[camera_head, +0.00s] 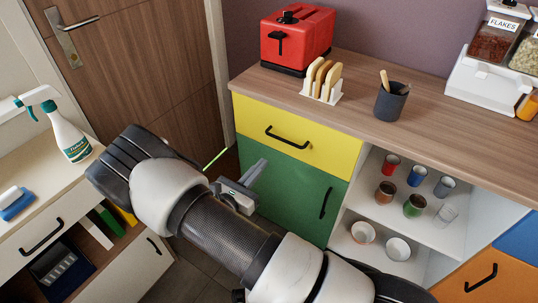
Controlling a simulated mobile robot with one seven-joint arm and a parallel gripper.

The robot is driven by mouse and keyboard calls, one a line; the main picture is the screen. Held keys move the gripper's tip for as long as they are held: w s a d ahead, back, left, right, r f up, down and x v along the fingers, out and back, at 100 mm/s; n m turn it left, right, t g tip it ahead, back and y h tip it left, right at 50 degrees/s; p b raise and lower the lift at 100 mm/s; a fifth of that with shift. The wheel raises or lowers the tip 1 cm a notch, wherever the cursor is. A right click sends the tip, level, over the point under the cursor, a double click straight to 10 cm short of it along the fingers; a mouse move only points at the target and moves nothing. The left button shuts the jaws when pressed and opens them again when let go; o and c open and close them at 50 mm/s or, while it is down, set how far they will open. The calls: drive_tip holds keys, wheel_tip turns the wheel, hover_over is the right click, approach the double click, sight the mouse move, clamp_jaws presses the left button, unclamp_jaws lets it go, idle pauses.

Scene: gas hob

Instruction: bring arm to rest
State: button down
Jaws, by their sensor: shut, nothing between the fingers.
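My arm (218,228) stretches from the lower right across the middle of the view to a bent joint at the left. My gripper (256,176) is grey and sits near the centre, in front of the green cabinet door (284,196) in the picture. Its fingers are shut with nothing held. Part of the gripper's base is hidden behind the arm. Whether the fingers touch the door cannot be told from this view.
A wooden counter (420,125) holds a red toaster (300,42), a toast rack (322,88) and a dark cup (389,103). Open shelves (395,218) hold several cups. A left cabinet (35,185) bears a spray bottle (68,138). A wooden door (140,60) stands behind.

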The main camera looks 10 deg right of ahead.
drive_tip(key=s+d+r+m+g+h, duration=0.2)
drive_tip(key=s+d+r+m+g, duration=0.5)
drive_tip(key=d+r+m+g, duration=0.5)
drive_tip(key=s+d+r+m+g+y, duration=0.1)
drive_tip(key=s+d+r+m+y, duration=0.1)
drive_tip(key=s+r+m+y, duration=0.85)
drive_tip(key=s+a+r+m+t+y, duration=0.3)
drive_tip(key=s+r+m+t, duration=0.3)
drive_tip(key=r, duration=0.3)
wheel_tip(320, 180, up, 22)
drive_tip(key=s+g+p, duration=0.1)
drive_tip(key=p, duration=2.2)
drive_tip(key=shift+a+f+g, duration=0.15)
drive_tip(key=shift+a+g, duration=0.05)
drive_tip(key=shift+g, duration=0.1)
drive_tip(key=shift+h, duration=0.25)
